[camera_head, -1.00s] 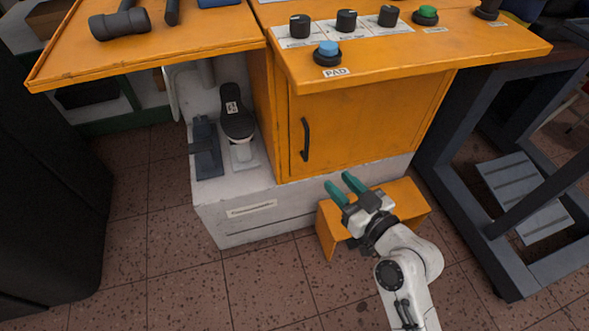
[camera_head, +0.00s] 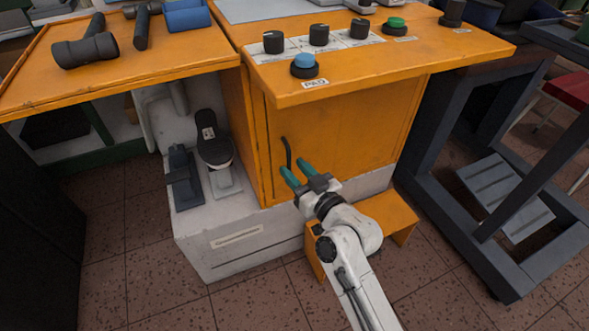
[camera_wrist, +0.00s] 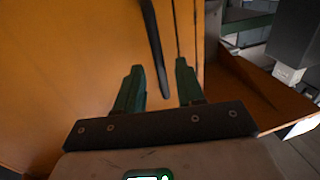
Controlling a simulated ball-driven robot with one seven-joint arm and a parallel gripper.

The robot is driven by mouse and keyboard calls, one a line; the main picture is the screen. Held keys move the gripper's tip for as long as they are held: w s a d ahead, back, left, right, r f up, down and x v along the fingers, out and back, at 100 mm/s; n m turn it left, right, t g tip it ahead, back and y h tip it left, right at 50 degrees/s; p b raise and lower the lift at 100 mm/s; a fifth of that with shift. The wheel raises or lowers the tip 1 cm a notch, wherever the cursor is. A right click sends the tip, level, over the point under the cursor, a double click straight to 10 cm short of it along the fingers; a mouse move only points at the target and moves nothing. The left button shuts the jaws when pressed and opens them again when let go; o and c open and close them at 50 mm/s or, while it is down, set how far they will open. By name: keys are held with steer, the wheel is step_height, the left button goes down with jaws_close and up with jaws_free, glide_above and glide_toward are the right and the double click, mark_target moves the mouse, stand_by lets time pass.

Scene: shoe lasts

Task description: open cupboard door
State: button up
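The orange cupboard door (camera_head: 345,125) is shut, on the front of the orange workbench cabinet. Its black vertical handle (camera_head: 287,153) is near the door's left edge. My gripper (camera_head: 297,171) has green fingers, is open, and is at the lower end of the handle in the head view. In the wrist view, the handle (camera_wrist: 155,50) reaches down between the two open fingers of my gripper (camera_wrist: 160,80), with gaps on both sides. I cannot tell how deep it lies between them.
An orange step (camera_head: 385,228) stands on the floor beside my arm. A white base (camera_head: 225,245) juts out under the cabinet. A dark grey frame (camera_head: 430,170) stands close to the right. The overhanging bench top (camera_head: 370,75) with knobs is above the door.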

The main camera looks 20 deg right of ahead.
steer(key=shift+w+a, duration=0.1)
steer(key=shift+w, duration=0.3)
jaws_close()
stand_by(0.4)
